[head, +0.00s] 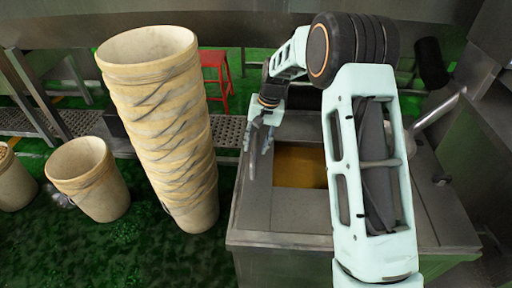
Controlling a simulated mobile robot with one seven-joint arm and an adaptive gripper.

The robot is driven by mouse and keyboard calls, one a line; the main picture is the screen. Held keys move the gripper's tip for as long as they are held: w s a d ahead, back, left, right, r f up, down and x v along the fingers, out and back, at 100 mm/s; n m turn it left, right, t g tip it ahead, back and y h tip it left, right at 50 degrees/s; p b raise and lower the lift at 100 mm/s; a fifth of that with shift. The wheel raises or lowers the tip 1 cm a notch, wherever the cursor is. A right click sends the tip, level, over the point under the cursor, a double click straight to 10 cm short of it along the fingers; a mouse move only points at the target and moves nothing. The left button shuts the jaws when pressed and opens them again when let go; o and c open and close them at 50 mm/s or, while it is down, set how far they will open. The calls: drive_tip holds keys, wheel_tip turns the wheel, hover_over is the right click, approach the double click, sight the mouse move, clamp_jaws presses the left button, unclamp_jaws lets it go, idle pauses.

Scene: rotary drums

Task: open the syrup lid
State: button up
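The metal syrup tank (300,208) stands at the lower right in the head view. Its top has a rectangular opening, and amber syrup (299,166) shows inside. I cannot make out for certain which metal part is the lid; my arm covers much of the tank's right half. My gripper (260,142) points down over the left rim of the tank, beside the opening. Its fingers look apart with nothing visible between them. I cannot tell whether a finger touches the rim.
A tall stack of cream buckets (165,125) stands left of the tank. A single bucket (91,180) and another (13,180) stand farther left. A red stool (216,80) is behind. A slanted metal bar (438,108) rises at the right.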

drive_tip(key=shift+a+f, duration=0.1)
drive_tip(key=shift+f, duration=0.3)
drive_tip(key=shift+c, duration=0.5)
clamp_jaws()
